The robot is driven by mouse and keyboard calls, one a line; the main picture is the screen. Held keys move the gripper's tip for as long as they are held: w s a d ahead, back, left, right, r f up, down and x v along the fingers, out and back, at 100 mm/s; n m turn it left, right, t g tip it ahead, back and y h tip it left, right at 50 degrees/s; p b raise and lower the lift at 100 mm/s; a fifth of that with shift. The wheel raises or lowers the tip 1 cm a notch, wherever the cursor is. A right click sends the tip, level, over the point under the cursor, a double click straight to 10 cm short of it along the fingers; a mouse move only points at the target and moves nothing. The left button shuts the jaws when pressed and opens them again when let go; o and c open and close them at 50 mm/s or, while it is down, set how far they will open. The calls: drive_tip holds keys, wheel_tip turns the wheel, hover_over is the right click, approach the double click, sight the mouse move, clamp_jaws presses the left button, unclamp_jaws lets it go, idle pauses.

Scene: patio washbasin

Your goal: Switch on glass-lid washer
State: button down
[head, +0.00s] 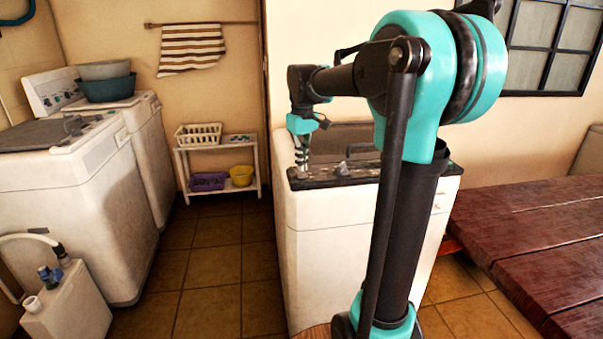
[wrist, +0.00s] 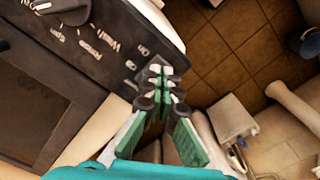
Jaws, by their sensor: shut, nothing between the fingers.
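The washer (head: 330,262) is a white box with a dark control panel (head: 350,178) along its top, in the middle of the head view. In the wrist view its dark panel (wrist: 115,50) carries a round knob (wrist: 65,8) and the words Wash, Rinse, Spin and On. A dark glass pane (wrist: 30,115), seemingly the lid, lies at left there. My gripper (head: 302,168) points down over the panel's left end. In the wrist view my gripper (wrist: 160,72) is shut and empty, its tips beside the On marking. They partly hide the switch area; I cannot tell contact.
A white washer (head: 60,200) and another behind it with basins (head: 105,88) on top stand at left. A small shelf (head: 217,150) is at the back. A wooden table (head: 530,230) is at right. Tiled floor (head: 215,270) is open between the machines.

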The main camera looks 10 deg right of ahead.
sight(302, 174)
drive_tip(key=shift+f, duration=0.85)
idle(0.5)
drive_tip(key=shift+r, duration=3.5)
